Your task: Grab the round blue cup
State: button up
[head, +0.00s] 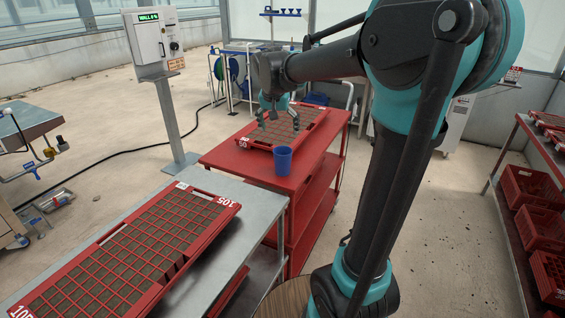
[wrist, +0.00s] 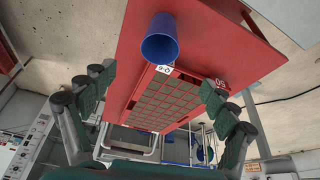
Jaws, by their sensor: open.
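The round blue cup (head: 282,161) stands upright on the red cart top (head: 240,157), near its front edge in the head view. In the wrist view the cup (wrist: 161,40) shows near the top middle, its open mouth facing the camera. My gripper (head: 279,120) is above the cart, over the red seed tray (head: 310,128) behind the cup. In the wrist view its two padded fingers (wrist: 155,98) are spread wide at left and right with nothing between them. The gripper is apart from the cup.
A grey table (head: 235,262) with a large red-framed seed tray (head: 205,198) stands in front of the cart. A post with a control box (head: 148,35) stands left of the cart. Red crates (head: 530,186) sit on a rack at right. Bare cart top lies around the cup.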

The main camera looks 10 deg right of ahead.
aim_at(283, 151)
jog(key=x, duration=1.3)
jog(key=shift+w, duration=0.1)
jog(key=c, duration=1.2)
